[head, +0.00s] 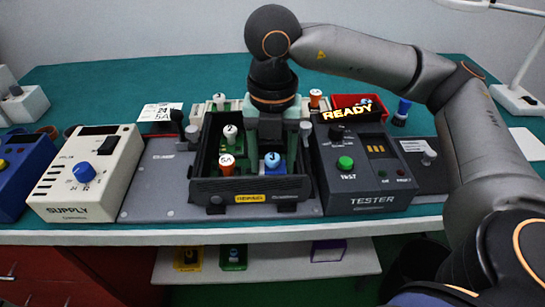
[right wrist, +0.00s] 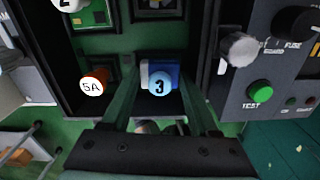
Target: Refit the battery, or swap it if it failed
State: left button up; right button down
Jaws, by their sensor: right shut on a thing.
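A dark open rack (head: 200,150) stands mid-bench, with a yellow label on its front. A blue block with a round top marked 3 (head: 272,164) is at its front right; it also shows in the right wrist view (right wrist: 160,82). I take it for the battery, though its body is mostly hidden. My right gripper (right wrist: 158,90) reaches down into the rack from behind, its two fingers shut on this block. The tester (head: 373,180) to the right reads READY. My left gripper is not in view.
A white supply box (head: 86,172) with a blue knob stands left of the rack. A red bin (head: 357,106) and a blue-topped piece (head: 402,111) are behind the tester. A shelf (head: 280,263) below holds several coloured bins.

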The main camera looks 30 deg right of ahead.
jog(key=shift+f, duration=0.15)
jog(key=shift+c, duration=0.3)
grip_release()
jog(key=shift+r+p, duration=1.45)
jog(key=shift+r, duration=0.6)
jog(key=shift+s+d+r+p, duration=0.1)
jog(key=shift+r+p, duration=0.25)
jog(key=shift+r, duration=0.2)
